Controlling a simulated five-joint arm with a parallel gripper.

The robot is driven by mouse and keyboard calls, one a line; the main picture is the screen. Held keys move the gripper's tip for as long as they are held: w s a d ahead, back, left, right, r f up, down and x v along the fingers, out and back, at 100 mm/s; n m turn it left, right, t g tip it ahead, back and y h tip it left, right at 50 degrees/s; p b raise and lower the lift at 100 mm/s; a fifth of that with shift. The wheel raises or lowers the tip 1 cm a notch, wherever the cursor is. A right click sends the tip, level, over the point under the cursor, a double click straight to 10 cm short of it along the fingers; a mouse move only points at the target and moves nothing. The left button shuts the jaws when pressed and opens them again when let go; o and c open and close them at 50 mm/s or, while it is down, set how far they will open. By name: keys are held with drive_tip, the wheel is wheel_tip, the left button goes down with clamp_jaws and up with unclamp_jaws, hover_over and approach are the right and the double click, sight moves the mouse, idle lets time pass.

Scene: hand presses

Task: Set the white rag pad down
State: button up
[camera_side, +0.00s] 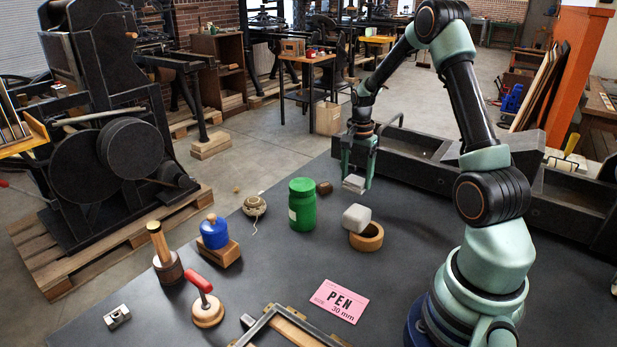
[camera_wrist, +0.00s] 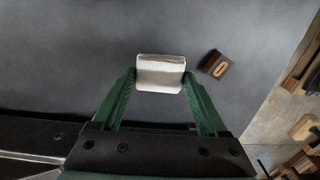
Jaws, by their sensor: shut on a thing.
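The white rag pad (camera_side: 354,184) is a small folded, pale block between the fingers of my gripper (camera_side: 357,176). In the wrist view the pad (camera_wrist: 160,76) sits between the two green fingertips (camera_wrist: 160,84), one at each side. My gripper is shut on it, fingers pointing down over the dark table (camera_side: 400,240). The pad is at or close above the tabletop; I cannot tell if it touches.
A pale rounded block (camera_side: 356,217) is by a wooden ring (camera_side: 367,238). A green jar (camera_side: 302,204) and small brown block (camera_side: 324,188) stand left of my gripper; the block shows in the wrist view (camera_wrist: 214,63). A dark trough (camera_side: 411,151) runs behind.

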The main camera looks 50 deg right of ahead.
sight(355, 190)
drive_tip(key=shift+f, duration=2.3)
drive_tip(key=o, duration=1.2)
drive_tip(key=shift+f, duration=0.15)
drive_tip(key=shift+o, duration=0.2)
